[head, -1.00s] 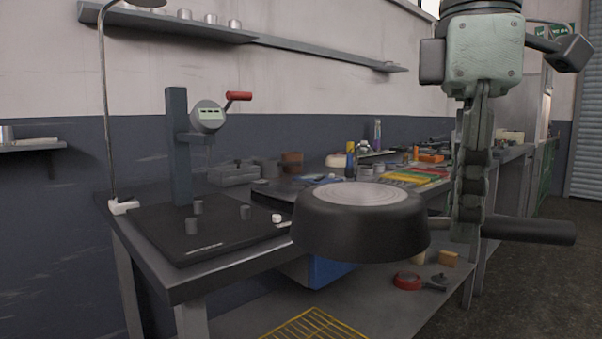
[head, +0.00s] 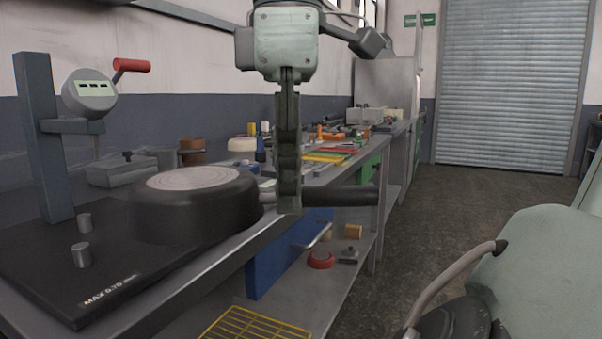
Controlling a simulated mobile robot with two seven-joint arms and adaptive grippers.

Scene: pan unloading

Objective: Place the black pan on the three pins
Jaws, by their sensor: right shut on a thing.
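The black pan (head: 195,215) is upside down, its pale round base facing up, over the right part of a black base plate (head: 60,275). Its handle (head: 350,195) points right. My right gripper (head: 289,200) comes down from above and is shut on the handle near the pan body. Two short grey pins stand uncovered on the plate, one farther back (head: 85,222) and one nearer (head: 81,255). The third pin is hidden, and I cannot tell whether the pan touches anything below it. My left gripper is not in view.
A gauge with a red handle (head: 90,92) stands on a post (head: 45,140) at the plate's back left. A grey box (head: 122,168) and a brown pot (head: 192,148) sit behind the pan. Clutter fills the bench behind. Open floor (head: 440,210) lies to the right.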

